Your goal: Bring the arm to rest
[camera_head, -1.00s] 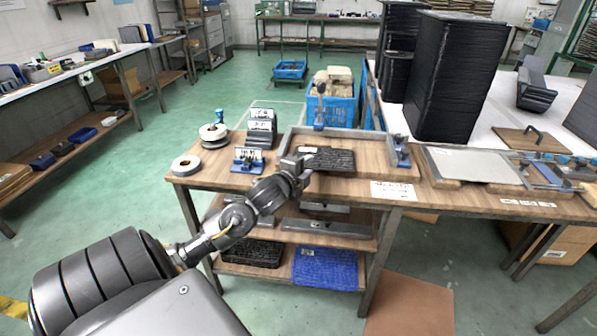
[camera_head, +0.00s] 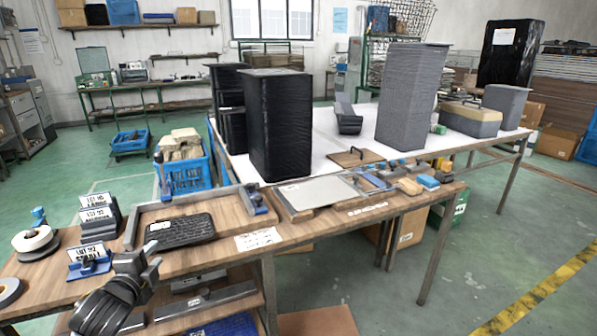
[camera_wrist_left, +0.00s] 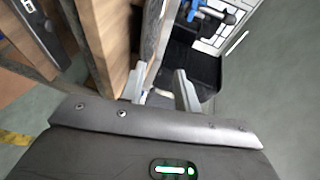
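My left gripper (camera_head: 144,268) is at the lower left of the head view, by the front edge of the wooden workbench (camera_head: 228,218). In the left wrist view its two pale fingers (camera_wrist_left: 163,90) stand apart with nothing between them. A black ribbed tray panel (camera_head: 180,231) lies flat on the bench, inside a grey frame (camera_head: 128,231), beyond the gripper and apart from it. My right gripper is in neither view.
Card holders (camera_head: 98,216) and a white tape roll (camera_head: 32,238) stand at the bench's left. A blue crate (camera_head: 186,180) stands behind it. Black wrapped stacks (camera_head: 278,125) stand on a white table. Green floor is free at right.

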